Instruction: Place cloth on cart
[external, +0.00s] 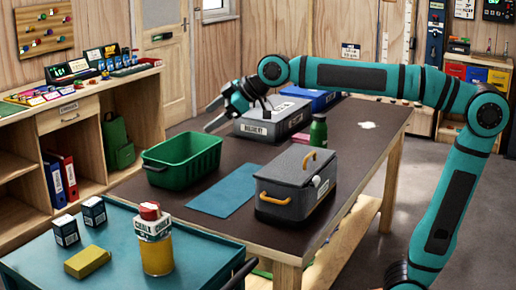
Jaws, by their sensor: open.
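The cart (130,267) is a blue-topped trolley at the lower left, in front of the table. A small white crumpled patch (367,125), which looks like a cloth, lies toward the right far side of the dark table (255,222). A flat blue rectangle (222,190) lies mid-table; I cannot tell whether it is a mat or a folded cloth. My gripper (211,116) is open and appears empty, above the table's far left side near a grey case (263,130). It is well left of the white patch.
A green basket (182,172), a dark lidded box (292,192) and a green bottle (318,132) stand on the table. The cart holds a yellow block (87,262), a yellow can (156,255) and two small dark boxes. Its middle has some free room.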

